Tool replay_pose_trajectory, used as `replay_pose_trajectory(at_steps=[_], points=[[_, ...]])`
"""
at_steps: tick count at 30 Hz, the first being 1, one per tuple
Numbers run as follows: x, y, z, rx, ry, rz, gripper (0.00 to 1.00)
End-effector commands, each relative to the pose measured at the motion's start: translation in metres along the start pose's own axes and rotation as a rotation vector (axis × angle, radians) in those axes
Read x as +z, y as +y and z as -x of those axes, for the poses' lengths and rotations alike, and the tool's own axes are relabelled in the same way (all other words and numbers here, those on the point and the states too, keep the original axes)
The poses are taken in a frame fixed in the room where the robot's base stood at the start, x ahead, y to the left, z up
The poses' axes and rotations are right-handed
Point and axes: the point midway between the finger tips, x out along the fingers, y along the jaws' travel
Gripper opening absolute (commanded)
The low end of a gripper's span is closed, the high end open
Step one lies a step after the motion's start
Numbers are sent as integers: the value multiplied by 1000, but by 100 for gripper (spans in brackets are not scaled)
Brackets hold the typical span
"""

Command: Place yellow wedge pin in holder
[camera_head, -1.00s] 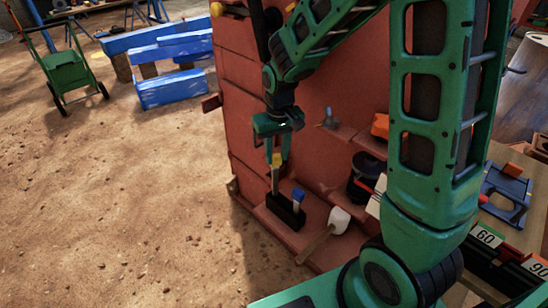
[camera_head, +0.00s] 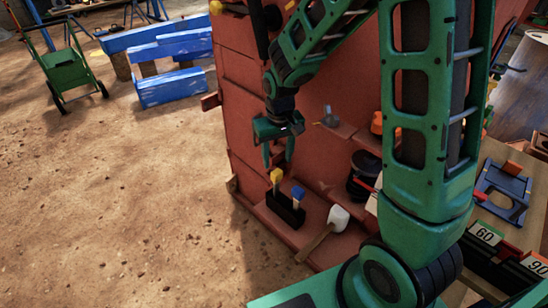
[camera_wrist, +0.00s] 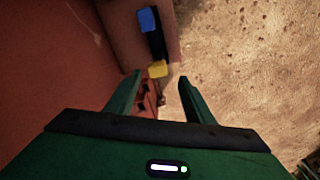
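The yellow wedge pin (camera_head: 276,176) stands upright in the left part of the black holder (camera_head: 285,210), on the low red ledge. A blue-topped pin (camera_head: 298,193) stands beside it in the same holder. My gripper (camera_head: 280,158) is above the yellow pin, open and empty, with its fingers apart. In the wrist view, the yellow pin's top (camera_wrist: 158,69) shows just beyond the gap between my open fingers (camera_wrist: 158,92), and the blue top (camera_wrist: 149,20) is farther up. The pin's lower part is hidden inside the holder.
A white-headed mallet (camera_head: 338,218) lies on the ledge to the right of the holder. The tall red machine wall (camera_head: 240,130) is close beside my gripper. A black pot (camera_head: 362,175) sits farther right. Open sandy ground (camera_head: 130,200) lies to the left.

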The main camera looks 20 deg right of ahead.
Motion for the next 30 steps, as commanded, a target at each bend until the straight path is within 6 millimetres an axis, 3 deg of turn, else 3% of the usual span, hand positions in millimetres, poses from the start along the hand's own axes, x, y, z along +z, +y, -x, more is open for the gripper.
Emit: replay_pose_trajectory(at_steps=[8, 21, 30], points=[[-2, 0, 19, -1, 4, 0, 48], [-1, 0, 103, -1, 4, 0, 48], [0, 0, 125, 0, 0, 0, 48]])
